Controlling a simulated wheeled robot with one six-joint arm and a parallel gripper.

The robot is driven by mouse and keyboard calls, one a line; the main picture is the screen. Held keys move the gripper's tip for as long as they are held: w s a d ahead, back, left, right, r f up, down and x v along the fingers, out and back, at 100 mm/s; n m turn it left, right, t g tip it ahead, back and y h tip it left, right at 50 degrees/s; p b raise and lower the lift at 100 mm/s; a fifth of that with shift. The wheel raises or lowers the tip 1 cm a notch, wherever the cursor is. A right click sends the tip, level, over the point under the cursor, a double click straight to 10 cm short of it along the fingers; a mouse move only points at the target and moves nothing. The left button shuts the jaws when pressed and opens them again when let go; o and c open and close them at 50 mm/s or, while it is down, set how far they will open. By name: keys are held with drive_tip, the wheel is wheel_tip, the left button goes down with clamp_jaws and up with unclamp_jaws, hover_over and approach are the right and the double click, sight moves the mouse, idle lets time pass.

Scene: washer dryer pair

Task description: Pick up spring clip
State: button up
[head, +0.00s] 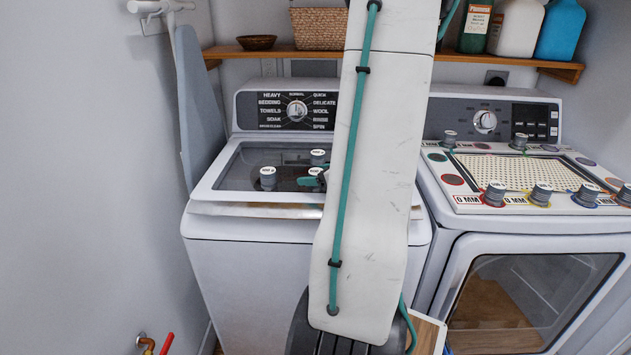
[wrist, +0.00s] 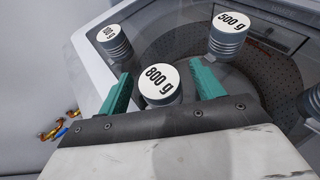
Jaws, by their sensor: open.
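I cannot make out a spring clip in either view. My gripper (wrist: 160,70) is open, with its two teal fingers spread apart. A grey cylindrical weight marked 800 g (wrist: 160,85) shows between the fingers in the wrist view; I cannot tell whether they touch it. In the head view my arm hides most of the gripper, and one teal finger shows at the arm's left edge, over the washer lid, beside the weights.
More grey weights (head: 268,178) (wrist: 230,35) stand on the dark glass lid of the washer (head: 240,160). The dryer (head: 540,240) at right carries a mesh board (head: 520,170) with several weights. A shelf (head: 460,57) runs behind. Valves (head: 147,344) stick out at lower left.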

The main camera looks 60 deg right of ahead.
sight(314, 171)
drive_tip(key=shift+x, duration=0.9)
drive_tip(key=shift+s, duration=0.1)
drive_tip(key=c, duration=1.2)
drive_tip(key=shift+o, duration=0.2)
drive_tip(key=shift+r, duration=0.95)
drive_tip(key=shift+s+a+r, duration=0.1)
drive_tip(key=shift+s+r, duration=0.1)
drive_tip(key=shift+r, duration=0.25)
drive_tip(key=shift+s+r, duration=0.2)
drive_tip(key=shift+r, duration=0.25)
drive_tip(key=s+a, duration=0.1)
drive_tip(key=s, duration=0.3)
drive_tip(key=s+a, duration=0.1)
drive_tip(key=s, duration=0.4)
drive_tip(key=s+a+r, duration=0.1)
drive_tip(key=s+a, duration=0.1)
drive_tip(key=s, duration=0.2)
drive_tip(key=shift+s+a+r, duration=0.1)
drive_tip(key=shift+s, duration=0.2)
drive_tip(key=shift+s+a, duration=0.2)
drive_tip(key=shift+s, duration=0.25)
